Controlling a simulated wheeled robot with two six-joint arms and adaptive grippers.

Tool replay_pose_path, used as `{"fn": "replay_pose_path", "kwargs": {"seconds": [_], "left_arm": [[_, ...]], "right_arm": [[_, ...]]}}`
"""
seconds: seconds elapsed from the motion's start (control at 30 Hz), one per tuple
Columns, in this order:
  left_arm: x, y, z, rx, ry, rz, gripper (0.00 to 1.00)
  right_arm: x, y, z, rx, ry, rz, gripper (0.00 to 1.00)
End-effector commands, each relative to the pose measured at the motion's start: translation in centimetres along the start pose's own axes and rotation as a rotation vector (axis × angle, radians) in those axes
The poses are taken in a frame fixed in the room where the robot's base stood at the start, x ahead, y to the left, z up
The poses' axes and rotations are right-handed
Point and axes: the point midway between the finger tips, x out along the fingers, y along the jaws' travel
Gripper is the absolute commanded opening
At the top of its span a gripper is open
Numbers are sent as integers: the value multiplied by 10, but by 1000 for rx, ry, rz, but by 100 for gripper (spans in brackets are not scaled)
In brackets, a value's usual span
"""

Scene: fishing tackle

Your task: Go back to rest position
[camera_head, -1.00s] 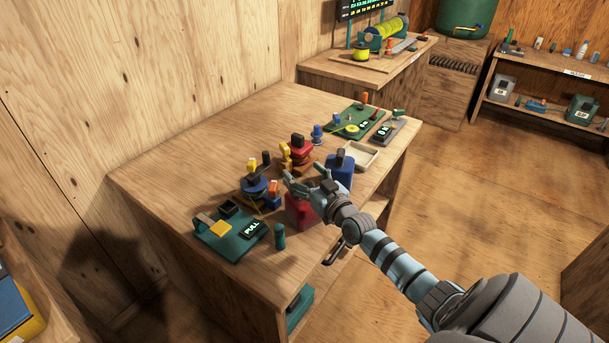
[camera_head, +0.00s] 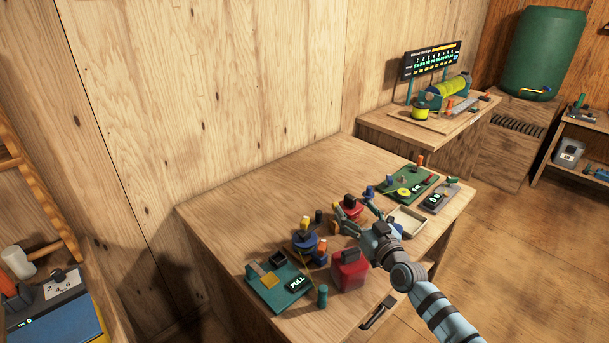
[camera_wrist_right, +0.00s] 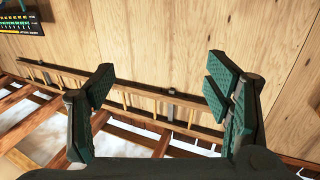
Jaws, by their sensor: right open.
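My right gripper (camera_head: 355,214) is open and empty in the head view. It shows in front of the far part of the cluttered workbench (camera_head: 240,215), partly covering a red piece (camera_head: 351,207) there. In the right wrist view its two fingers (camera_wrist_right: 160,92) are wide apart with nothing between them. They face the plywood wall and a wooden ladder-like rack (camera_wrist_right: 140,98). My left gripper is not in view.
A red container (camera_head: 348,272), a green PULL board (camera_head: 270,288), a blue spool (camera_head: 305,241), a shallow tray (camera_head: 424,222) and a green board (camera_head: 395,180) crowd the bench. Its back left is bare. A second table (camera_head: 375,125) stands behind.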

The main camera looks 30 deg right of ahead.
Motion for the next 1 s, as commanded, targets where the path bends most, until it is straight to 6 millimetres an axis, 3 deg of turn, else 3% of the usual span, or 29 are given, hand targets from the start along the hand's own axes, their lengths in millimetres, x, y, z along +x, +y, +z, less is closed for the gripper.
{"fn": "replay_pose_path", "kwargs": {"seconds": [0.17, 0.27, 0.37, 0.43, 0.57, 0.77, 1.0], "left_arm": [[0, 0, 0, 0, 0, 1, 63], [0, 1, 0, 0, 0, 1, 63], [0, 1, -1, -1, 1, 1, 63], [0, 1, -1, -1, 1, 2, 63], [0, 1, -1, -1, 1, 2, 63], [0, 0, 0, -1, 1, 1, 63], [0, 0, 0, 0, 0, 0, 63]], "right_arm": [[-2, -6, 4, -2, -13, -13, 72], [-15, -38, 25, -11, -88, -90, 72], [-51, -95, 65, -41, -253, -225, 72], [-89, -132, 94, -73, -394, -304, 72], [-160, -167, 132, -129, -633, -362, 72], [-255, -172, 154, -185, -933, -299, 72], [-349, -147, 147, -192, -1206, -106, 72]]}}
